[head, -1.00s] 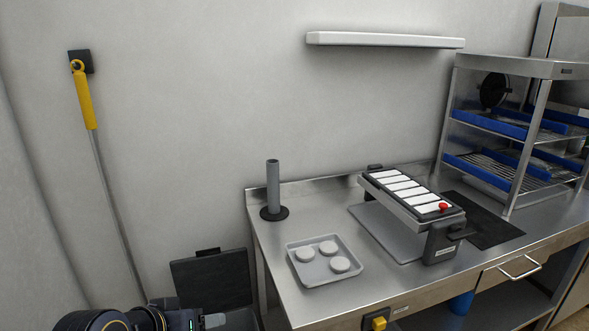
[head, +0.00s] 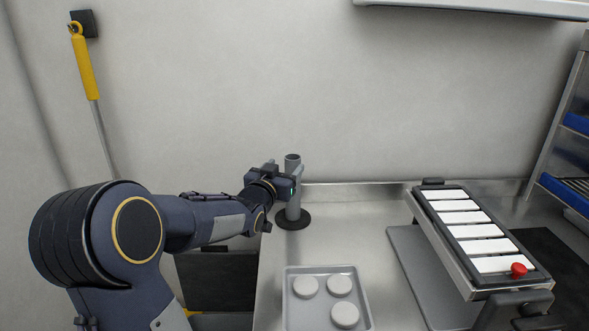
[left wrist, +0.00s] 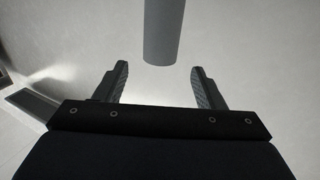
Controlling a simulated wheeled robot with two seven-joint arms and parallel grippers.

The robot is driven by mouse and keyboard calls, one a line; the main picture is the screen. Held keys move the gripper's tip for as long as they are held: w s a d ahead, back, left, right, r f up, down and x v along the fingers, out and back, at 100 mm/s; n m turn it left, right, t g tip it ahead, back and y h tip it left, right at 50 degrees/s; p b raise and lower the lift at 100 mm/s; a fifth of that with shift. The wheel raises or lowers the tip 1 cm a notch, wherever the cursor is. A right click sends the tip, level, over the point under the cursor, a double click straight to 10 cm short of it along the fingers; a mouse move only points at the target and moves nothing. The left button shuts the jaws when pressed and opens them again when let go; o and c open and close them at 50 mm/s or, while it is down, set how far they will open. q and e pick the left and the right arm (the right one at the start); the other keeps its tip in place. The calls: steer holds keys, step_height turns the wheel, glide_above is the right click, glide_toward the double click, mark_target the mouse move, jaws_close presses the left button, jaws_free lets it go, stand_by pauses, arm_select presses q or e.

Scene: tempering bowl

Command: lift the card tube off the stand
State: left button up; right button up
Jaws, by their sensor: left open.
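The grey card tube (head: 293,208) stands upright on the round black base of the stand (head: 300,223), at the back left corner of the steel worktop. My left gripper (head: 284,171) is at the tube's upper part in the head view and hides some of it. In the left wrist view the tube (left wrist: 163,32) shows just beyond the open fingertips, roughly centred between them. The left gripper (left wrist: 160,75) is open and holds nothing there. My right gripper is not in view.
A grey tray (head: 362,305) with three pale round pieces sits in front of the stand. A press-like unit with white bars (head: 475,233) and a red knob (head: 518,269) stands to the right. A wall shelf (head: 470,8) is above. The worktop between is clear.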

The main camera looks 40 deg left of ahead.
mark_target(290, 162)
arm_select(q)
steer(key=p+x, duration=0.1)
steer(key=x, duration=0.5)
steer(key=shift+w, duration=0.35)
steer(key=shift+c, duration=0.4)
steer(key=c, duration=0.9)
steer(key=shift+r+p, duration=3.75)
steer(key=shift+r, duration=3)
steer(key=shift+c, duration=0.2)
